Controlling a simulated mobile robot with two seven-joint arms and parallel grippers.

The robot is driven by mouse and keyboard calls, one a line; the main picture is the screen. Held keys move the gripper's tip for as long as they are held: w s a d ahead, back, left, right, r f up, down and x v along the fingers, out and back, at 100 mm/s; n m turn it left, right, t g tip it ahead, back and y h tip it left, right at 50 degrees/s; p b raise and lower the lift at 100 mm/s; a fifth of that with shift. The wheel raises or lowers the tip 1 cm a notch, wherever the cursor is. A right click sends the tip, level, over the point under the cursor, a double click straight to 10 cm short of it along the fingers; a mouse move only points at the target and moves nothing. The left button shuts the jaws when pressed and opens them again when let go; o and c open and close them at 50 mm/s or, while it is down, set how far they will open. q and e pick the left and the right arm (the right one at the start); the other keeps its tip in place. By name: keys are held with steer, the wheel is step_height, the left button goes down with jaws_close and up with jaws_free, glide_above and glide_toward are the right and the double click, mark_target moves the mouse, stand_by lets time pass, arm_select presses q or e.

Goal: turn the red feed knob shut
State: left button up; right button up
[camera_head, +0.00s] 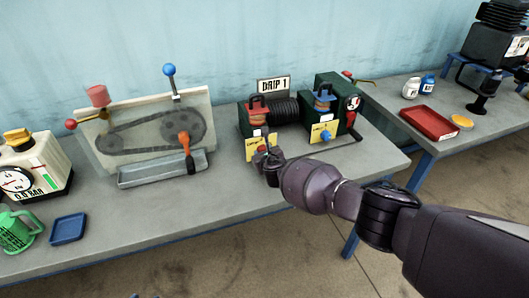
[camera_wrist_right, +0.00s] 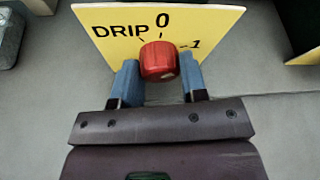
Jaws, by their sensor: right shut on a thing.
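The red feed knob (camera_wrist_right: 160,61) sits at the lower middle of a yellow card (camera_wrist_right: 105,22) marked DRIP, 0 and 1. The 0 is above the knob and the 1 to its right. My right gripper (camera_wrist_right: 158,72) is shut on the knob, one blue-grey finger at each side. I cannot clearly tell where the knob points. In the head view my right gripper (camera_head: 266,160) is at the front of the left DRIP 1 unit, just below its yellow card (camera_head: 252,145), and mostly hides the knob. My left gripper is not in view.
A second yellow card (camera_head: 322,132) and blue-topped unit stand to the right. A belt drive panel (camera_head: 150,128) with a grey trough (camera_head: 160,170) stands left. A blue tray (camera_head: 69,228) and green jug (camera_head: 17,230) are farther left. The table front between is clear.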

steer(key=shift+n, duration=0.4)
steer(key=shift+h, duration=0.3)
steer(key=shift+f, duration=0.1)
steer(key=o, duration=0.9)
